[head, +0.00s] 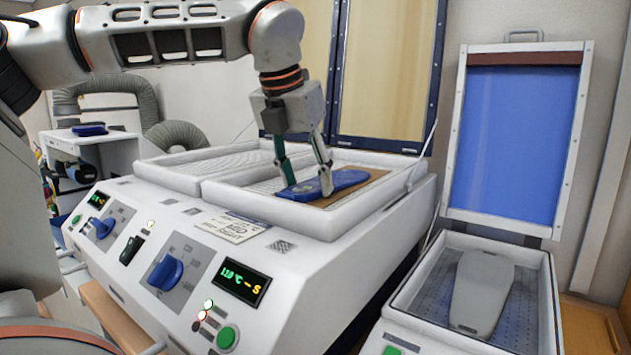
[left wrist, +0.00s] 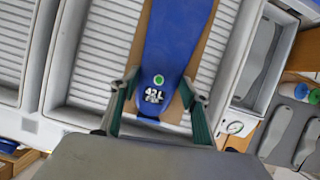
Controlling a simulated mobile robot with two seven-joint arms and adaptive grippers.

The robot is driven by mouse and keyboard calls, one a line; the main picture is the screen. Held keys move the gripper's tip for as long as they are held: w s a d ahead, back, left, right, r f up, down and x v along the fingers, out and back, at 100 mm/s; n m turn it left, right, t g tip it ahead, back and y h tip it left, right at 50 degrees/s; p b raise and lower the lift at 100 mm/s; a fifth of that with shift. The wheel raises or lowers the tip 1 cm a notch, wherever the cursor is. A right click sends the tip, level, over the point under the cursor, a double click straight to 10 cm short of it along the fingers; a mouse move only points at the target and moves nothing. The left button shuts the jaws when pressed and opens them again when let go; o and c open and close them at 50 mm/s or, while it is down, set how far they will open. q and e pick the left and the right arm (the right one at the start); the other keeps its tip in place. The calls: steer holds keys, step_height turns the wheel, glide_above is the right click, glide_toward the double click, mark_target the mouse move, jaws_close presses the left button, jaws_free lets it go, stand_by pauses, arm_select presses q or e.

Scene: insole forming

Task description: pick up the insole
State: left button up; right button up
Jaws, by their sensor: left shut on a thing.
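The blue insole (head: 348,180) lies on a brown sheet (head: 368,188) in the right bay of the white heating machine (head: 270,208). In the left wrist view the insole (left wrist: 178,45) carries a green dot and a white "42L" mark near its end. My left gripper (head: 306,190) reaches down from above, with one finger on each side of that end. My right gripper is not in view.
The machine's raised rim (head: 290,217) surrounds the bay, and its lid (head: 388,75) stands open behind. At the right, a second unit (head: 405,300) with a raised blue lid (head: 515,140) holds a grey foot form (head: 482,290). The left bay (head: 205,162) looks empty.

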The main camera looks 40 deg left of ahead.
arm_select(q)
step_height(320, 180, up, 19)
steer(key=p, duration=0.5)
steer(key=shift+r+p, duration=0.35)
steer(key=shift+r, duration=0.15)
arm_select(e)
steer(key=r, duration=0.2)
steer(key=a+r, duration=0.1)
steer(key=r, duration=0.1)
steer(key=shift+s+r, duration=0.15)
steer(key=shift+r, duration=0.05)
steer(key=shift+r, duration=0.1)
arm_select(q)
step_height(320, 180, up, 5)
steer(key=p, duration=0.8)
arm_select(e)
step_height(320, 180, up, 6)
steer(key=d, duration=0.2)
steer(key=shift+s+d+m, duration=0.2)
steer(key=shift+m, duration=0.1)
